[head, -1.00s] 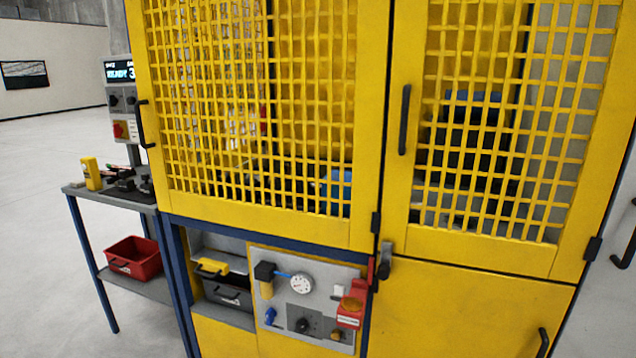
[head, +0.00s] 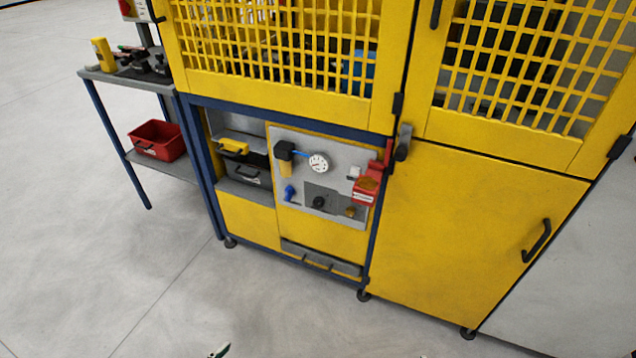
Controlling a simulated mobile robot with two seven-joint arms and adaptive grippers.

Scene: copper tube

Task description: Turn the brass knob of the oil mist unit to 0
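In the head view a grey service panel (head: 336,158) sits low on the front of the yellow machine. A small brass-coloured knob (head: 351,212) is at the panel's lower right, below the red block. A black knob (head: 319,202) on a darker plate is to its left. A round white gauge (head: 318,163) is above them, and a blue fitting (head: 290,193) is at the lower left. The brass knob's scale and setting are too small to read.
A red block (head: 366,190) juts out beside the panel. A cubby left of it holds a yellow-handled item (head: 234,147). A side table (head: 125,78) with tools stands left, with a red bin (head: 158,140) on its shelf. The floor (head: 200,300) in front is clear.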

